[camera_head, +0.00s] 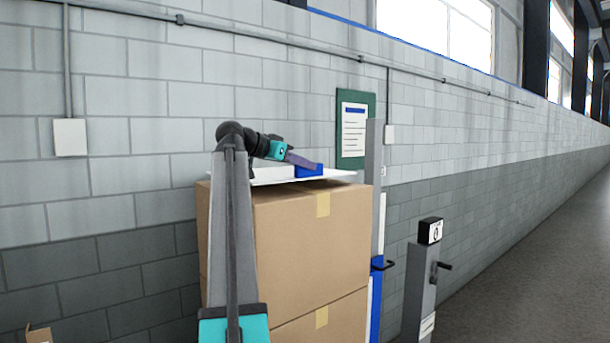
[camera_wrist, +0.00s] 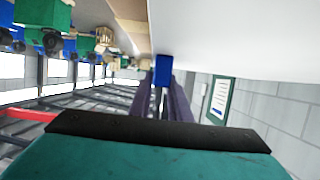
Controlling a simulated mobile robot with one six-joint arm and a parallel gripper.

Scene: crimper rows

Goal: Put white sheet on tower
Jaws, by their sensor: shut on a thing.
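The tower is a stack of brown cardboard boxes (camera_head: 275,235) in the middle of the head view. The thin white sheet (camera_head: 335,174) is over its top, with shadow under its right part; I cannot tell whether it touches the cardboard. A blue block (camera_head: 309,170) is at the sheet and looks like its grip. My gripper (camera_head: 306,163) reaches over the tower and is shut on this blue block. In the wrist view the block (camera_wrist: 162,68) is between my fingertips, against the edge of the white sheet (camera_wrist: 240,35). Part of the sheet is hidden behind my arm.
A block wall stands behind the tower, with a green notice board (camera_head: 355,130) on it. A grey and blue post (camera_head: 376,220) stands close at the tower's right. A grey pedestal with a handle (camera_head: 421,290) is farther right. Open floor (camera_head: 540,260) lies beyond it.

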